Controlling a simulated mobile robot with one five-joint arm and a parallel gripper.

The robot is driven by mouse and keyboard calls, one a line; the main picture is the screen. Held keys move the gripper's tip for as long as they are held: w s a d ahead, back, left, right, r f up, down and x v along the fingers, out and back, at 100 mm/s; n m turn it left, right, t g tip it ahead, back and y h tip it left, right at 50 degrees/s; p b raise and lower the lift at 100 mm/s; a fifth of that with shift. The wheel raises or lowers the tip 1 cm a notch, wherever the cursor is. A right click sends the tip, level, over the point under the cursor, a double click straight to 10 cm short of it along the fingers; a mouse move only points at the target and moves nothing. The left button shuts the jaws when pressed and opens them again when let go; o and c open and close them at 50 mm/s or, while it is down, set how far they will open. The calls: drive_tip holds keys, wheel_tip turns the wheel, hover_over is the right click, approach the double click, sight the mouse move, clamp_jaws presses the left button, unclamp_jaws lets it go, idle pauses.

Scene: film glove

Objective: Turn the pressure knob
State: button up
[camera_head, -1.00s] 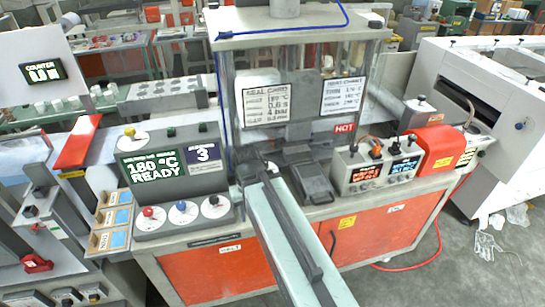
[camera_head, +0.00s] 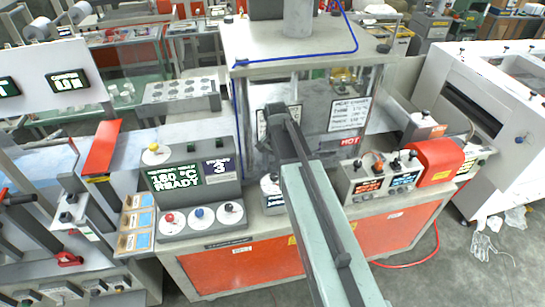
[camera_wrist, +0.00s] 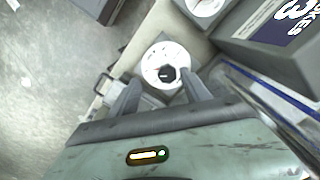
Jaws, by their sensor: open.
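A white round dial with a black knob (camera_wrist: 168,74) lies between the two fingers of my gripper (camera_wrist: 163,86) in the wrist view. The fingers are open, one on each side of the dial, with a gap to the knob. In the head view this dial (camera_head: 269,186) shows partly beside my arm, right of the display console, and my fingers are hidden behind the arm. I cannot read a label that names it the pressure knob. The console (camera_head: 193,190) carries three more dials with a red (camera_head: 170,217), a blue (camera_head: 199,212) and a black knob (camera_head: 229,207).
The press frame with its posts (camera_head: 240,110) stands close behind my arm. A grey control box with small knobs (camera_head: 372,182) and a red-orange cover (camera_head: 436,160) are to the right. A yellow knob (camera_head: 154,148) sits on the console's left. Trays with blue labels (camera_head: 138,222) lie at the left.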

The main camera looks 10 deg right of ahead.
sight(274, 175)
drive_tip(key=w+r, duration=0.1)
drive_tip(key=w+r+m+p, duration=0.1)
drive_tip(key=shift+r, duration=0.35)
wheel_tip(274, 175, down, 8)
drive_tip(key=b, duration=0.8)
drive_tip(key=shift+f, duration=0.2)
drive_tip(key=shift+r, duration=0.1)
clamp_jaws()
